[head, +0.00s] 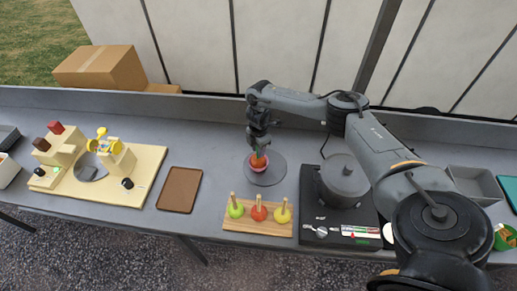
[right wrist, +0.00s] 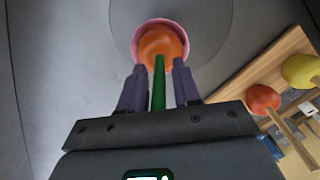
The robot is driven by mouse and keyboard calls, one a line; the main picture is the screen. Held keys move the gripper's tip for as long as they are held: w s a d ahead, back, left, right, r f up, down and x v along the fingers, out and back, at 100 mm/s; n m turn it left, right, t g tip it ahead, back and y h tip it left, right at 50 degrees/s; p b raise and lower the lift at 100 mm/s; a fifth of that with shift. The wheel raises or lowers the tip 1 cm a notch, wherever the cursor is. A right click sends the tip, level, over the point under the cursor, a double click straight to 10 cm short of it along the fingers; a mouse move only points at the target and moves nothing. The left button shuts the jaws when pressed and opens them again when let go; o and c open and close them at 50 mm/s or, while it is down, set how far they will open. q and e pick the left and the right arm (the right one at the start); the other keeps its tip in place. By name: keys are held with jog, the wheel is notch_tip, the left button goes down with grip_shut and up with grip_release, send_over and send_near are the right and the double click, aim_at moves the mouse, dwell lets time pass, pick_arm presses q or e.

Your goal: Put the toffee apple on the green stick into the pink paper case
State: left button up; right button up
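The toffee apple (right wrist: 160,46) is orange-red, with a green stick (right wrist: 158,88) pointing up toward my right wrist. It sits in the pink paper case (right wrist: 139,37), whose rim shows around it. In the head view the apple (head: 258,162) and case stand on a round grey disc (head: 265,177). My right gripper (right wrist: 160,72) is directly above, with one finger on each side of the green stick. Narrow gaps show between the fingers and the stick, so it looks open around it. My left gripper is not in view.
A wooden rack (head: 232,228) with green, red and yellow apples on pale sticks stands in front of the disc. A lidded grey pot (head: 343,178) on a dark cooker is to the right. A brown tray (head: 180,190) lies left, with clear table between it and the disc.

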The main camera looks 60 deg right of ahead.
jog(key=shift+o, duration=0.7)
jog(key=shift+r, duration=0.1)
